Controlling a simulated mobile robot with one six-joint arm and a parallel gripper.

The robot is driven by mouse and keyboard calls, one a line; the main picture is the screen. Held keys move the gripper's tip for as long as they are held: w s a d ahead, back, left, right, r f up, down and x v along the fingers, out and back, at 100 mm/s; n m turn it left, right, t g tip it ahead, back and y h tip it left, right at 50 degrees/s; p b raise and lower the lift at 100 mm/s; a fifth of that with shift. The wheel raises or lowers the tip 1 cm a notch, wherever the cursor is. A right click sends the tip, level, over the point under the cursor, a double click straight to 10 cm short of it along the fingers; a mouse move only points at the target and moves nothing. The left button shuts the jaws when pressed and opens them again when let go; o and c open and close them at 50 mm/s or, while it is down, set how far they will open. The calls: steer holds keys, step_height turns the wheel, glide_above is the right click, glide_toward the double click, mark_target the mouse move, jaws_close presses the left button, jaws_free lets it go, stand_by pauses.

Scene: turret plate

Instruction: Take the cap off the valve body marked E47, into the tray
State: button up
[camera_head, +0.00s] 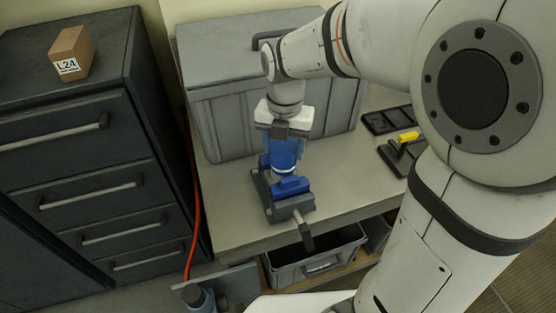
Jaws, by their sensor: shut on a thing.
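My gripper (286,134) points down over the bench and is shut on a blue cylindrical part (285,153), which looks like the cap. A pale ring shows at the lower end of this part. Directly below is a dark vice (289,209) with a blue body (291,186) at it. I cannot tell whether the held part still touches what is below. No E47 mark is legible. A black shallow tray (385,120) lies on the bench at right, partly hidden by my arm; I cannot tell if it is the task's tray.
A large grey lidded crate (225,110) stands behind my gripper. A yellow-handled thing (408,136) lies at right. A grey bin (318,262) sits under the bench (350,196). A box marked L24 (72,54) stands on the dark drawer cabinet (75,135). A red cable (196,205) hangs between.

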mark_target(283, 147)
steer(key=shift+r+p, duration=2.05)
steer(key=shift+r, duration=0.75)
steer(key=shift+s+f, duration=0.1)
